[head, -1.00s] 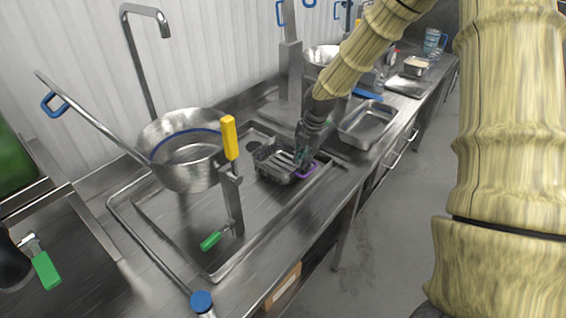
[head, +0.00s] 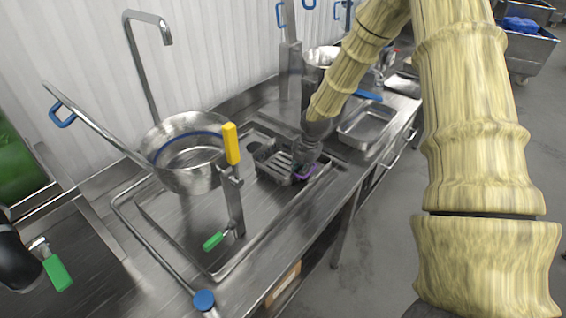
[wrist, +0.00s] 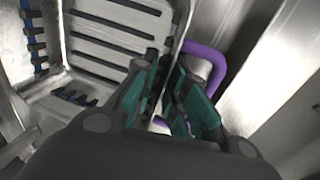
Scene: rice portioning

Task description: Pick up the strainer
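The strainer appears to be the slotted metal basket (head: 277,168) with a purple handle (head: 304,173), resting at the right end of the sink area. In the wrist view, its slotted floor (wrist: 118,40) fills the upper left and the purple handle (wrist: 216,62) curves at the right. My gripper (head: 303,163) is down at the handle side of the basket. In the wrist view, my gripper's teal fingers (wrist: 170,75) straddle the basket's edge, with the right finger overlapping the handle. A narrow gap shows between them; whether they press on the wall is hidden.
An empty metal pan (head: 366,128) lies to the right of my gripper. The floor (head: 390,220) is clear in front of the counter.

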